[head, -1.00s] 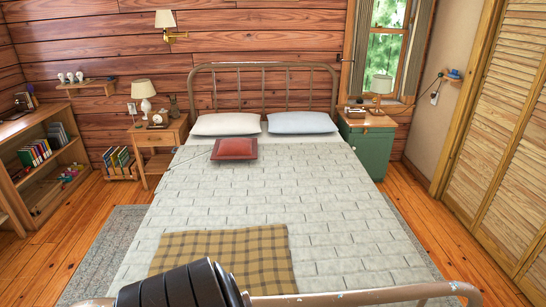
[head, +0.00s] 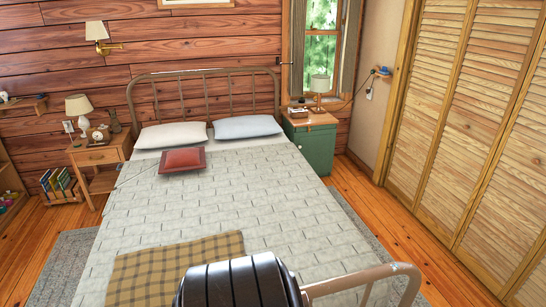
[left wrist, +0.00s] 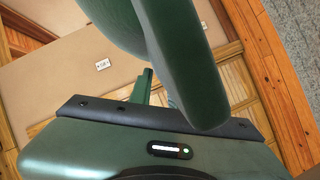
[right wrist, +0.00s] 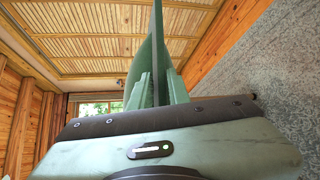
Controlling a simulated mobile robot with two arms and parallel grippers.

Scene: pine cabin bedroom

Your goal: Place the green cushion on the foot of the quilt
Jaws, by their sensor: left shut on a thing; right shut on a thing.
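The green cushion (left wrist: 192,65) fills much of the left wrist view as a large dark green shape close to the lens. My left gripper (left wrist: 146,88) is shut on it, though the cushion hides much of the fingers. In the right wrist view the cushion (right wrist: 157,45) shows nearly edge-on, upright between the fingers of my right gripper (right wrist: 155,85), which is shut on it. The grey-white quilt (head: 215,205) covers the bed in the head view. Its foot end is partly hidden by a dark part of my own body. Neither gripper nor the cushion shows in the head view.
A plaid blanket (head: 150,275) lies on the foot of the quilt, at the left. The metal footboard rail (head: 365,277) crosses the near end. Louvred closet doors (head: 470,130) stand right; wooden floor (head: 400,235) is clear between.

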